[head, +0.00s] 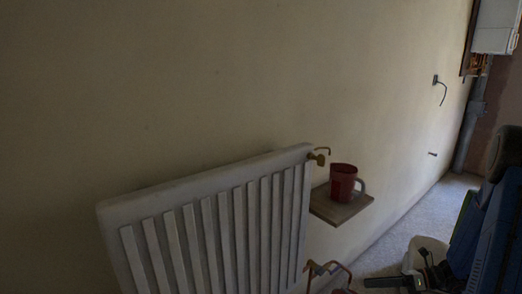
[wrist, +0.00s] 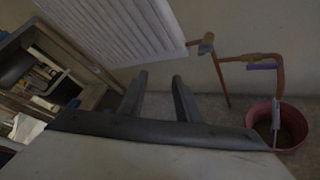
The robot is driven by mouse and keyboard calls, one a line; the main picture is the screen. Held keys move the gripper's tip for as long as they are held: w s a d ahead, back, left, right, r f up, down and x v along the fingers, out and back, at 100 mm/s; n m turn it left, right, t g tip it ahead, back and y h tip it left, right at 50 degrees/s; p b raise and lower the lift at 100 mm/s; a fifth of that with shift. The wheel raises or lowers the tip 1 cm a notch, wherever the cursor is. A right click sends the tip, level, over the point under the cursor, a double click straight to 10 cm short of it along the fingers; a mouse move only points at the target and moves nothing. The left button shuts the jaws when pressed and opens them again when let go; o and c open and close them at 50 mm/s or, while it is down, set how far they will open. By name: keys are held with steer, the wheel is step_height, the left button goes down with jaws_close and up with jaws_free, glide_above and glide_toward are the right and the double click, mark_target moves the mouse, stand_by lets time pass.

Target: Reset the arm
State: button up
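My gripper (wrist: 159,78) shows in the wrist view with its two dark fingers apart and nothing between them. The fingers point up in the picture, toward the foot of a white ribbed radiator (wrist: 120,28). In the head view I cannot make out my gripper for certain.
In the head view, the radiator (head: 215,215) stands against a plastered wall (head: 250,80). A red mug (head: 342,183) sits on a small wooden shelf (head: 325,208) beside it. The wrist view shows copper pipes (wrist: 222,78) and a red container (wrist: 290,128) at right, and a cluttered frame (wrist: 50,75) at left.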

steer(key=s+a+r+n+g+h, duration=0.4)
steer(key=s+a+r+n+h, duration=0.3)
steer(key=s+a+r+n, duration=0.6)
steer(key=s+d+r+n+t+h, duration=0.3)
steer(key=s+r+n+t+h, duration=0.2)
steer(key=s+r+n, duration=0.5)
steer(key=shift+s+d+n+h, duration=0.45)
steer(key=shift+n+h, duration=0.55)
steer(key=shift+n, duration=2.1)
steer(key=shift+a, duration=0.1)
